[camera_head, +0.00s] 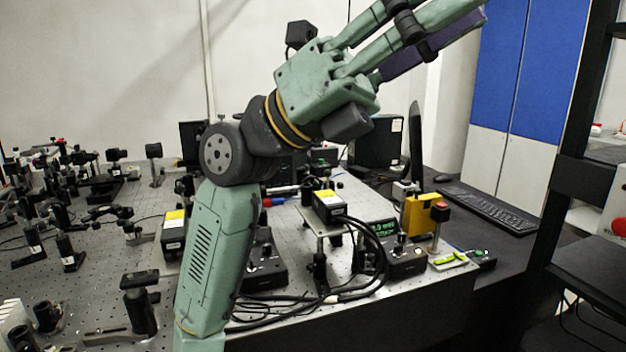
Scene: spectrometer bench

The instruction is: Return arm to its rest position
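My arm rises from the bottom of the head view, bends at a dark round joint and leans up to the right. My gripper (425,22) is raised high above the bench, in front of the white wall and near the blue cabinet. Its green fingers point up and to the right, and at least one runs out past the top edge. A dark purple piece (432,50) lies along the lower finger; I cannot tell whether it is part of the gripper or something held. The gripper touches nothing on the bench. Its opening is not clear from this angle.
The perforated optical bench (110,245) carries many black mounts on the left. A keyboard (488,208) lies farther right. A black rack (565,185) stands at the right edge.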

